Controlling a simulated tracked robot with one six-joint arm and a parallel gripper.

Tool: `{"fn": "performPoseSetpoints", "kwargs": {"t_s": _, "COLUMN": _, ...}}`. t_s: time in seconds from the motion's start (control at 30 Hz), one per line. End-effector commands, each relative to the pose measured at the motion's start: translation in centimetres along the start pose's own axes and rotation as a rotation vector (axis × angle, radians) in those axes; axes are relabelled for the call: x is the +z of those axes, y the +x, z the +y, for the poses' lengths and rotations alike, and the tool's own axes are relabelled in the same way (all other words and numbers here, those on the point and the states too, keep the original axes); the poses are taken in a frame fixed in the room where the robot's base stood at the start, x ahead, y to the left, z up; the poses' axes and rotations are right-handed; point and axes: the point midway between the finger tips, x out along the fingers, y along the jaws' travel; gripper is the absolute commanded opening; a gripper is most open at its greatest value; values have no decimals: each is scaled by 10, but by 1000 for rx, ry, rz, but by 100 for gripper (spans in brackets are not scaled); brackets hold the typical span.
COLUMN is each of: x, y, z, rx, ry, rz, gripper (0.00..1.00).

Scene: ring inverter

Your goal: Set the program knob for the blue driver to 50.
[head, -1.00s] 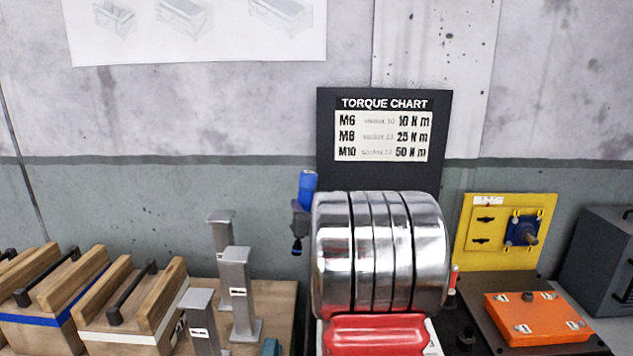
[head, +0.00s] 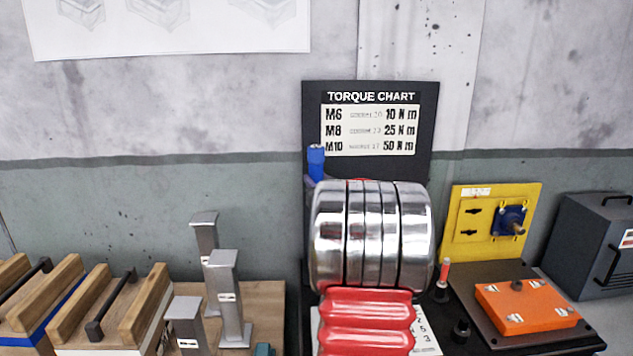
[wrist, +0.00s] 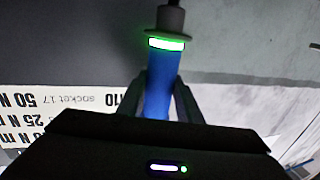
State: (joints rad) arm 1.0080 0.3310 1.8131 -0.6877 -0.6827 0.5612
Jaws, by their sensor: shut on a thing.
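The blue driver (head: 316,158) shows as a blue upright cylinder in front of the torque chart's left edge; its lower part is hidden by my arm. The wrist view shows its blue body (wrist: 158,80) between my two dark fingers, with a green-lit ring and a grey collar beyond. My gripper (wrist: 158,92) is shut on it. In the head view my gripper is mostly hidden behind my chrome and red arm. A white card with digits (head: 426,337) shows beside my arm, mostly covered. I cannot make out the program knob or its setting.
The torque chart (head: 425,165) stands behind my arm and lists M10 at 50 N m. A red driver (head: 444,270), a dark round part (head: 461,330), an orange cover (head: 527,305) and a yellow panel (head: 470,245) are at right. Grey posts (head: 226,295) stand at left.

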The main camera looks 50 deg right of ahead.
Motion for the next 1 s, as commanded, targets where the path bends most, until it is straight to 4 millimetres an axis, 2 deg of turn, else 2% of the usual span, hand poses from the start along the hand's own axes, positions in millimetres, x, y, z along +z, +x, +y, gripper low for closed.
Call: {"fn": "performPoseSetpoints", "kwargs": {"t_s": 1.0, "x": 72, "y": 1, "z": 1, "rx": 1, "ry": 1, "rz": 3, "gripper": 3}}
